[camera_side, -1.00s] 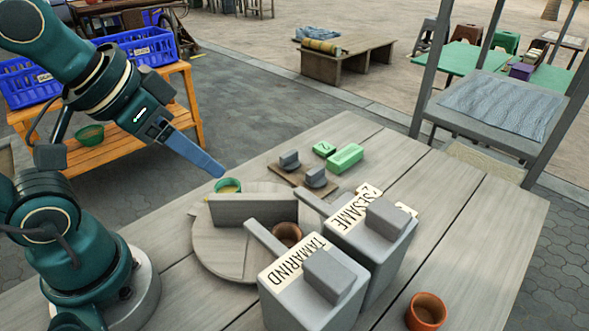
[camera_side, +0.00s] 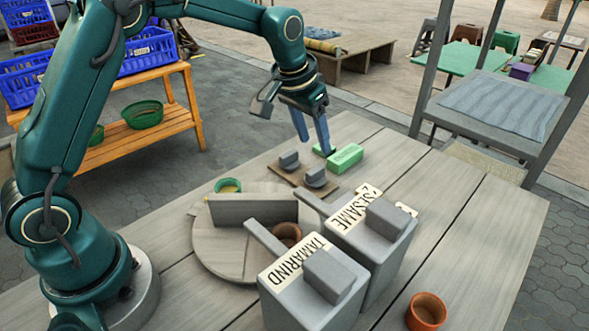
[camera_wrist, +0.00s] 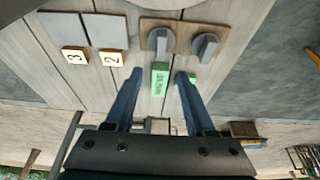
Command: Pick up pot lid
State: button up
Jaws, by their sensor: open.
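Two grey square pots stand on the table, labelled TAMARIND (camera_side: 277,283) and SESAME (camera_side: 338,222). Each bears a grey block-shaped piece on its top, the TAMARIND one (camera_side: 330,275) and the SESAME one (camera_side: 386,219); I cannot tell which piece is the pot lid. My gripper (camera_side: 315,143) points down over the far side of the table, apart from both pots. In the wrist view my gripper (camera_wrist: 158,72) is open, its blue fingers spread and empty, with a green block (camera_wrist: 160,78) appearing between them.
A wooden board (camera_side: 300,178) carries two small grey knobbed pieces, with green blocks (camera_side: 345,158) beyond it. A round board (camera_side: 222,250) with an upright slab (camera_side: 250,209) lies left of the pots. An orange cup (camera_side: 427,312) stands at front right. The right table planks are clear.

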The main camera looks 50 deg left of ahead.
aim_at(315, 170)
jog(key=shift+g, duration=0.4)
jog(key=x, duration=0.4)
jog(key=s+x, duration=0.1)
jog(key=x, duration=0.1)
jog(key=shift+f, duration=0.45)
jog(key=shift+w+f, duration=0.2)
jog(key=shift+f, duration=0.25)
grip_shut()
